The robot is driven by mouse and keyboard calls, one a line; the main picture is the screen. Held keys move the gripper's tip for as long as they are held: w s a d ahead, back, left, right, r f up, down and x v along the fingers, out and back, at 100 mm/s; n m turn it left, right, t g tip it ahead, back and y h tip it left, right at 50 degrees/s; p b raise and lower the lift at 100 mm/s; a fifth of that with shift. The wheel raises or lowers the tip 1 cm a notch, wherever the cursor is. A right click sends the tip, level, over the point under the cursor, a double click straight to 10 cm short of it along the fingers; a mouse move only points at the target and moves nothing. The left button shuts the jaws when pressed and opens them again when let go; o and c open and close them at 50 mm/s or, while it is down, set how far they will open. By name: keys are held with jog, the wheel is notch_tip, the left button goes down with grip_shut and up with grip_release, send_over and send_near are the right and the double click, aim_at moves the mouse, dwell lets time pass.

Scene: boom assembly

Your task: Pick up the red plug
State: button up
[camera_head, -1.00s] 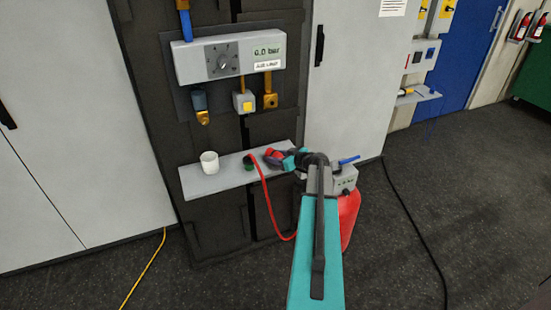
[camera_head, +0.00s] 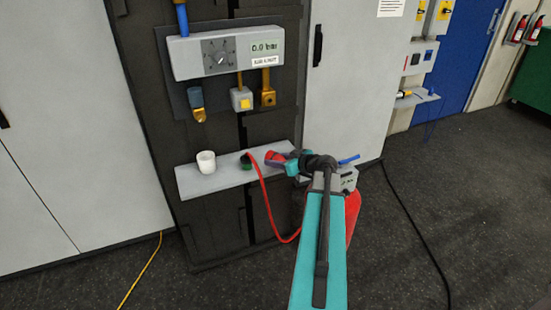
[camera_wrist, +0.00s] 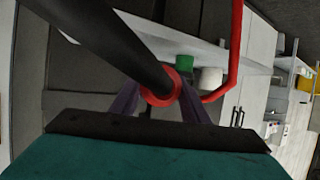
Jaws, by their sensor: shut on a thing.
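In the head view, my gripper (camera_head: 287,157) reaches over the right part of the grey shelf, with the red plug (camera_head: 274,158) at its tip. A red hose (camera_head: 265,200) hangs in a loop from near the plug. It also shows in the wrist view (camera_wrist: 236,50), where its lower end passes behind a finger. Whether it joins the plug is hidden.
The shelf (camera_head: 222,182) bears a white cup (camera_head: 206,162) and a small green and black object (camera_head: 246,162) left of the plug. A grey panel (camera_head: 190,58) with a dial and fittings hangs above. A red container (camera_head: 352,215) stands beside my arm.

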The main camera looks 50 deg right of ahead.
jog(key=s+a+b, duration=0.2)
jog(key=s+a, duration=0.3)
jog(key=s, duration=0.1)
jog(key=shift+s+r, duration=0.25)
jog(key=shift+r, duration=0.15)
dwell(0.4)
jog(key=shift+d, duration=0.15)
dwell(0.5)
